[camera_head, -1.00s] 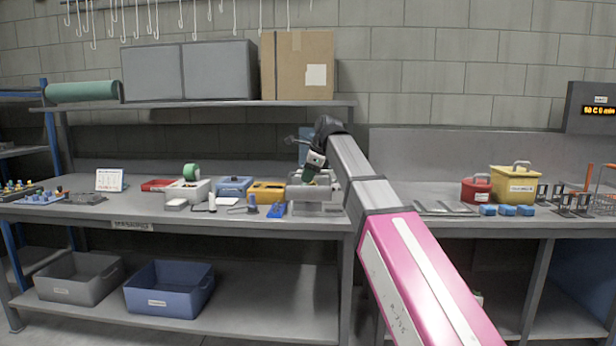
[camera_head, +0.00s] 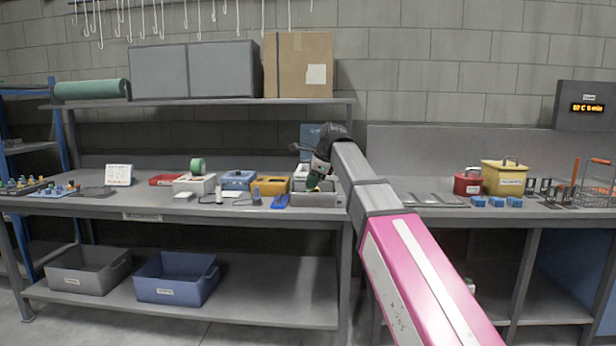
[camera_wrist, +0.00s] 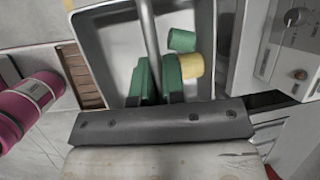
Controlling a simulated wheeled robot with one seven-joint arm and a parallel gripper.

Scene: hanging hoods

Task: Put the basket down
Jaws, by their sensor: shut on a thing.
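The basket is a grey open box (camera_head: 312,200) with a bar handle (camera_wrist: 147,25), at the front of the long bench left of the picture's middle. My gripper (camera_head: 319,182) is over it. In the wrist view the green finger pads (camera_wrist: 157,80) close on the handle from both sides. A green piece (camera_wrist: 182,40) and a yellow piece (camera_wrist: 190,66) lie inside the basket. The gripper body hides the near part of the basket in the wrist view. I cannot tell whether its underside touches the bench top.
The bench (camera_head: 150,207) holds a blue box (camera_head: 238,180), a yellow box (camera_head: 271,186) and small items close left of the basket. A red pot (camera_head: 467,182) and a yellow bin (camera_head: 505,177) stand right. Two bins, grey (camera_head: 88,272) and blue (camera_head: 177,280), sit below.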

